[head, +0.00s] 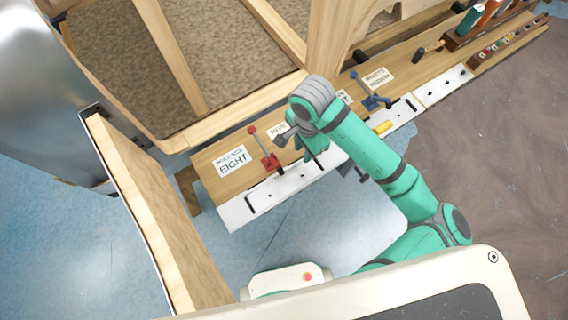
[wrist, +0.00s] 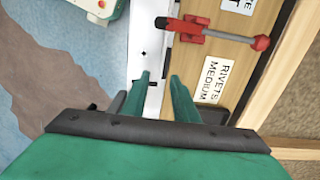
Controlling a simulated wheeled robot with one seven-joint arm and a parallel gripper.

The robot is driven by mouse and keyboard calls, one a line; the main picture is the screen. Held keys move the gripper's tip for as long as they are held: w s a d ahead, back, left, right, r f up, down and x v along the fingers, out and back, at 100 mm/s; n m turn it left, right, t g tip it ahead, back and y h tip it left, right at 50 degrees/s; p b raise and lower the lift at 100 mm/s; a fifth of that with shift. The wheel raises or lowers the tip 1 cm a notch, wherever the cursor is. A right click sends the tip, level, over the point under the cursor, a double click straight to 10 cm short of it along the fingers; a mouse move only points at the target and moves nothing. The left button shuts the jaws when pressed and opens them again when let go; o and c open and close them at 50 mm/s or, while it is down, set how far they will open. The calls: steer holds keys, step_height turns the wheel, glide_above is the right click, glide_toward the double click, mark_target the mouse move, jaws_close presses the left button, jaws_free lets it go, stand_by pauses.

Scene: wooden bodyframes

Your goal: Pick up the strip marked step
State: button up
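White strips lie along the front edge of the wooden bench: a long one (head: 285,190) at the left, and others (head: 440,88) further right. They carry small dark slots and marks. I cannot read the word step on any of them. In the wrist view a white strip (wrist: 150,45) runs up from between my fingers. My gripper (wrist: 160,76) is open, its two green fingers apart with nothing seen between them but the strip's surface beyond. I cannot tell if they touch it. In the head view my arm hides part of the bench.
A red clamp (head: 268,160) and a blue clamp (head: 371,95) stand on the bench near the white cards (head: 232,161). A yellow piece (head: 383,127) lies by the strips. Wooden frames rise behind and at left (head: 150,210). Blue floor (head: 90,240) is open in front.

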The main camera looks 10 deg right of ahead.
steer(key=shift+w+d+f, duration=0.15)
steer(key=shift+f, duration=1.5)
steer(key=shift+w+d+f, duration=0.1)
steer(key=shift+f, duration=1.5)
steer(key=shift+c, duration=0.7)
jaws_close()
